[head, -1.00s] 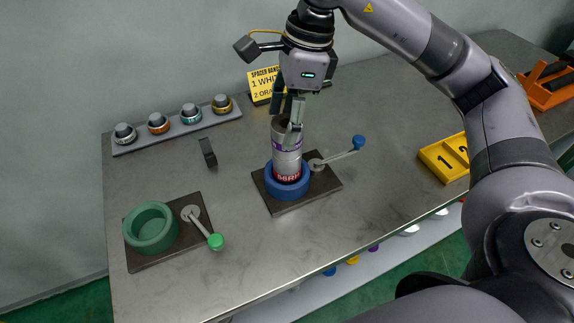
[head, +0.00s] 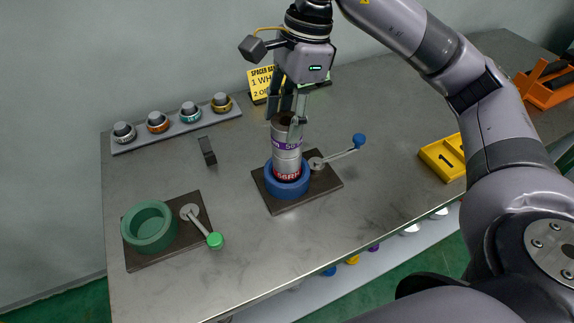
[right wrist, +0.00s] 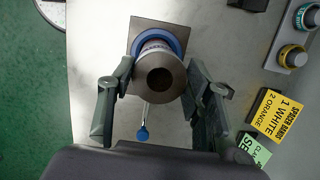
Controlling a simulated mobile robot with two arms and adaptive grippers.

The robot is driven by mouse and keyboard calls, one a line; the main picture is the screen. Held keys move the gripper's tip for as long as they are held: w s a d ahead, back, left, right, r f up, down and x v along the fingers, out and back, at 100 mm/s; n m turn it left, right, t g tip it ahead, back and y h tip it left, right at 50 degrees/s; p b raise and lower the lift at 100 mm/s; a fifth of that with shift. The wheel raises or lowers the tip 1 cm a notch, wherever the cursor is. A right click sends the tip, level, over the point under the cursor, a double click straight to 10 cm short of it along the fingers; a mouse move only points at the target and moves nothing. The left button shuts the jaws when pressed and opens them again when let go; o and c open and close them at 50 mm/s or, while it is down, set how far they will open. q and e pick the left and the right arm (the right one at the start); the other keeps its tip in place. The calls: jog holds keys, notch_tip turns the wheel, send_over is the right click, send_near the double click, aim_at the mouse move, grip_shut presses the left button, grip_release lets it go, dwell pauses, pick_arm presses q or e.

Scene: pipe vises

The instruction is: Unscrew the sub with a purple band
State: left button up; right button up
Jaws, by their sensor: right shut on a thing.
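The sub with a purple band (head: 284,157) is a grey cylinder with a dark bore, a purple lettered band and red lettering low down. It stands upright in the blue vise (head: 288,190); its lower end is hidden inside. My right gripper (head: 285,122) comes from above and is shut on the sub's upper part. In the right wrist view my gripper (right wrist: 160,72) has one finger on each side of the sub (right wrist: 161,78). The blue-knobbed handle (head: 345,152) sticks out to the vise's right. My left gripper is not in view.
An empty green vise (head: 149,246) with a green-knobbed handle (head: 205,228) stands front left. A rack of several banded rings (head: 172,125) and a small dark block (head: 207,151) lie behind. Yellow numbered tray (head: 445,158) and orange rack (head: 548,88) are right.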

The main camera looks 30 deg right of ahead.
jog(key=n, duration=0.2)
jog(key=shift+f+n+g, duration=0.1)
jog(key=shift+n+g, duration=0.2)
jog(key=shift+n, duration=0.1)
jog(key=shift+n+b, duration=0.3)
jog(key=shift+n, duration=0.9)
jog(key=shift+r+n+p, duration=0.2)
jog(key=shift+n+p, duration=0.1)
jog(key=shift+n+g+p, duration=0.3)
jog(key=shift+n, duration=0.3)
jog(key=n+p, duration=0.1)
jog(key=n, duration=0.2)
jog(key=shift+g+h, duration=0.3)
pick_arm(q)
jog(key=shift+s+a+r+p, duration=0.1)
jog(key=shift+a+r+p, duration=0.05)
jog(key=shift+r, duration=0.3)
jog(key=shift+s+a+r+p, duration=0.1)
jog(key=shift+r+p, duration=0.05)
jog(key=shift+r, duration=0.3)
pick_arm(e)
jog(key=shift+f+n, duration=0.1)
jog(key=shift+n, duration=0.7)
